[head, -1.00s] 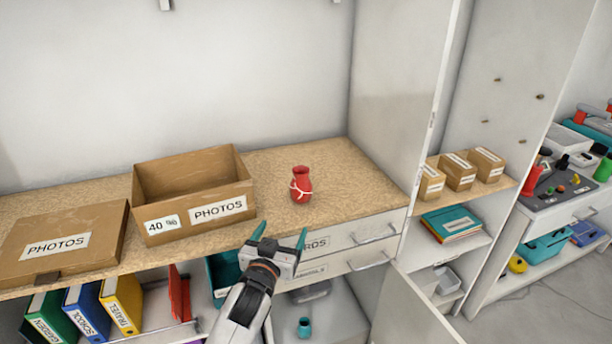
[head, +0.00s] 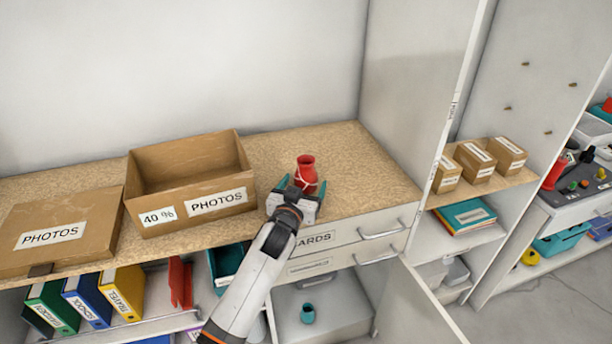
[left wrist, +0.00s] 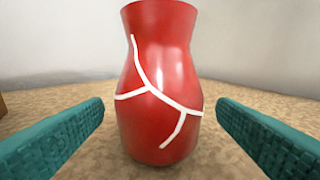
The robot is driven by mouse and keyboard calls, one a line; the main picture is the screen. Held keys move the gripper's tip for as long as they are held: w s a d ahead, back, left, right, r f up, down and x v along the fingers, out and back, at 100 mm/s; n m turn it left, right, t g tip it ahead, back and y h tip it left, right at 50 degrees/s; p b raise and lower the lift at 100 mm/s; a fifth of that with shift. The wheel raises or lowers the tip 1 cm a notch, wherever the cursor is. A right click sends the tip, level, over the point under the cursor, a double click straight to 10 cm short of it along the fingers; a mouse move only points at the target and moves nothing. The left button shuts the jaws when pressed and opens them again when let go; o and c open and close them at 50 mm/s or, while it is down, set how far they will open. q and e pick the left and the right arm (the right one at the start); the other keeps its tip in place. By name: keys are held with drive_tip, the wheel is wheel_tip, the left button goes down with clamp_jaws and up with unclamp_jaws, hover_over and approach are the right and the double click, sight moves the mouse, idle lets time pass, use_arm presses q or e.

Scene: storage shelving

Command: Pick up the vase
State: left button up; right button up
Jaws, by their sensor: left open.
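The red vase (head: 306,171) with white crack-like lines stands upright on the wooden shelf top, right of the open photo box. In the left wrist view the vase (left wrist: 160,85) fills the middle, between two teal fingers. My left gripper (head: 303,187) is open, with its fingers to either side of the vase's near part. In the left wrist view a gap shows between the vase and each finger of the gripper (left wrist: 160,128). The vase's lower part is partly hidden by the gripper in the head view. My right gripper is not in view.
An open cardboard photo box (head: 190,183) stands left of the vase, its lid (head: 60,232) farther left. A tall white cabinet side (head: 420,90) rises to the right. Drawers (head: 330,245) lie below the shelf edge. A small teal vase (head: 308,313) stands in the lower compartment.

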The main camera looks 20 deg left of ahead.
sight(308, 174)
use_arm(q)
drive_tip(key=w, duration=0.4)
drive_tip(key=shift+w+r, duration=0.15)
drive_tip(key=shift+w, duration=0.05)
drive_tip(key=shift+s, duration=0.1)
drive_tip(key=shift+r, duration=0.1)
drive_tip(key=c, duration=1.2)
